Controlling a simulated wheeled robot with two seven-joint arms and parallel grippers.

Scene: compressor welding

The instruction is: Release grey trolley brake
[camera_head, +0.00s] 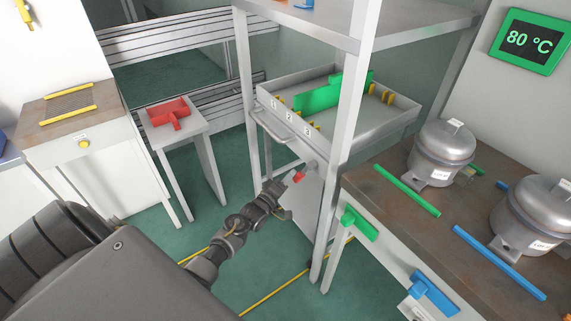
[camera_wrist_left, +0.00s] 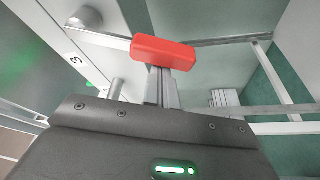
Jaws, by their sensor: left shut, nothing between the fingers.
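The grey trolley (camera_head: 405,112) is a shallow grey tray with a bar handle (camera_head: 270,128) and slots numbered 1 to 3, standing within a light metal frame. A small red block, seemingly the brake handle (camera_head: 299,177), shows below the tray's front; it is large in the left wrist view (camera_wrist_left: 163,52). My left gripper (camera_head: 290,183) is shut and empty, with its fingertips close to the red block. In the left wrist view the fingers (camera_wrist_left: 161,86) point at the block's underside, which hides their tips; I cannot tell whether they touch. My right gripper is not in view.
Frame posts (camera_head: 336,180) stand just right of my left gripper. A small table (camera_head: 190,131) with a red part (camera_head: 169,113) is to the left. A brown-topped bench (camera_head: 400,225) holds compressors (camera_head: 440,152) at right. Green floor lies open between them.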

